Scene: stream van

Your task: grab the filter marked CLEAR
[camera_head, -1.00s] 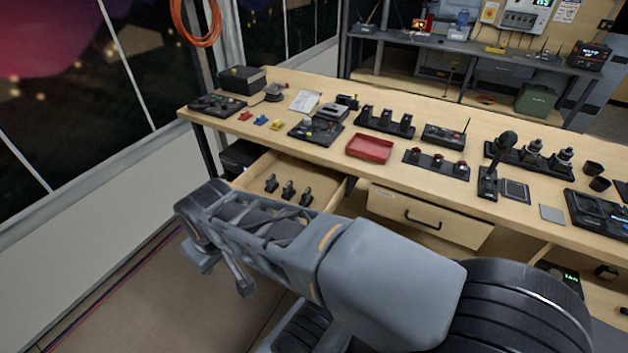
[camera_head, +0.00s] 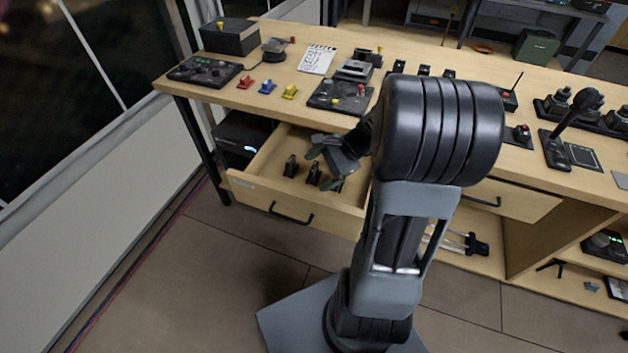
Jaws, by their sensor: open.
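I cannot read the marking CLEAR on anything, so I cannot tell which thing is the filter. Three small black upright pieces stand in a row in the open drawer: a left one (camera_head: 290,166), a middle one (camera_head: 313,174) and a right one (camera_head: 334,185), which is partly hidden by my gripper. My gripper (camera_head: 314,147) is open, with its fingers over the back right part of the open drawer (camera_head: 261,165), above and behind the row. It appears empty. My arm hides the drawer's right side.
A joystick (camera_head: 566,128) stands at the right. The floor (camera_head: 230,260) left of my base is clear.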

